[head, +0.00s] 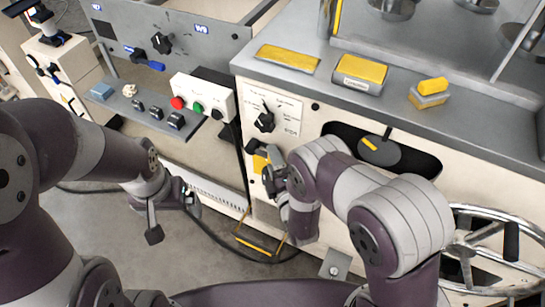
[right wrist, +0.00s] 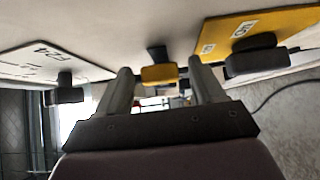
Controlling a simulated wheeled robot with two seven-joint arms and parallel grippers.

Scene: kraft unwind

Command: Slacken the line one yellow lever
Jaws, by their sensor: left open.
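A small yellow lever (right wrist: 160,74) on a black stem shows in the right wrist view, between the two fingertips of my right gripper (right wrist: 162,88). The fingers stand apart, with a gap visible on either side of the lever. In the head view my right gripper (head: 272,180) is close to the cream machine front, just below a yellow plate (head: 261,161); the lever itself cannot be made out there. My left gripper (head: 170,215) is open and empty at the left, over the floor, away from the machine.
A yellow plate (right wrist: 262,32) with a black handle (right wrist: 255,55) and a white plate (right wrist: 50,60) with a black knob (right wrist: 65,90) flank the lever. A black rotary knob (head: 264,122) is above my right gripper. A handwheel (head: 490,245) stands at the right.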

